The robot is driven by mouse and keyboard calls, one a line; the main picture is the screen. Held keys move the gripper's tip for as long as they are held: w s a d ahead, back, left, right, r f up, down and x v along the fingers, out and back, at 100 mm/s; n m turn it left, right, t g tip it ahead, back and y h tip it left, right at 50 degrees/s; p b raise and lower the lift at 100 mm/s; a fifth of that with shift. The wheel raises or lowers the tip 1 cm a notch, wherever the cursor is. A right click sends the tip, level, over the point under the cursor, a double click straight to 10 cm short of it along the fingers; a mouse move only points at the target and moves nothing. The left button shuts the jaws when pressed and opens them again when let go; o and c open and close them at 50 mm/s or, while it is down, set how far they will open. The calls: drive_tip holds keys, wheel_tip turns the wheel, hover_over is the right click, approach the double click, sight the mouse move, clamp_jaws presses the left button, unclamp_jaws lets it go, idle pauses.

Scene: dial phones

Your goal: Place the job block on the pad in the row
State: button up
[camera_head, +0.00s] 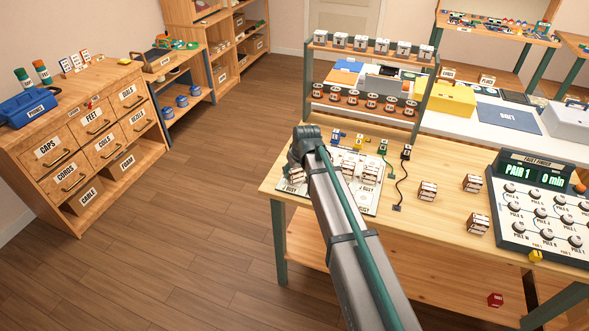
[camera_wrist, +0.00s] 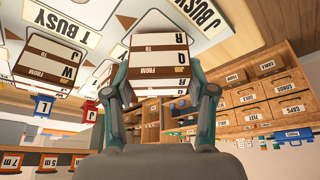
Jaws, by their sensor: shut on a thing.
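My gripper (camera_wrist: 160,92) is shut on a white-and-brown job block (camera_wrist: 160,60) in the wrist view; its label reads from Q to R. The block sits between both fingers, over or close against the pale board; I cannot tell whether it touches. Beside it stands another job block (camera_wrist: 48,66), marked J and W. Pads labelled T BUSY (camera_wrist: 62,22) and J BUSY (camera_wrist: 203,14) show behind. In the head view, the board (camera_head: 368,210) lies at the table's left end with blocks on it. My arm hides part of it and most of my gripper.
Loose blocks (camera_head: 426,190) (camera_head: 472,183) (camera_head: 477,223) stand on the table right of the board. A black cord plug (camera_head: 406,153) and a green one (camera_head: 383,147) stand behind it. A rack (camera_head: 310,85) rises at the back.

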drive_tip(key=shift+f, duration=0.25)
drive_tip(key=shift+f, duration=0.1)
drive_tip(key=o, duration=1.2)
drive_tip(key=shift+c, duration=0.2)
drive_tip(key=b+v, duration=0.2)
drive_tip(key=v, duration=1)
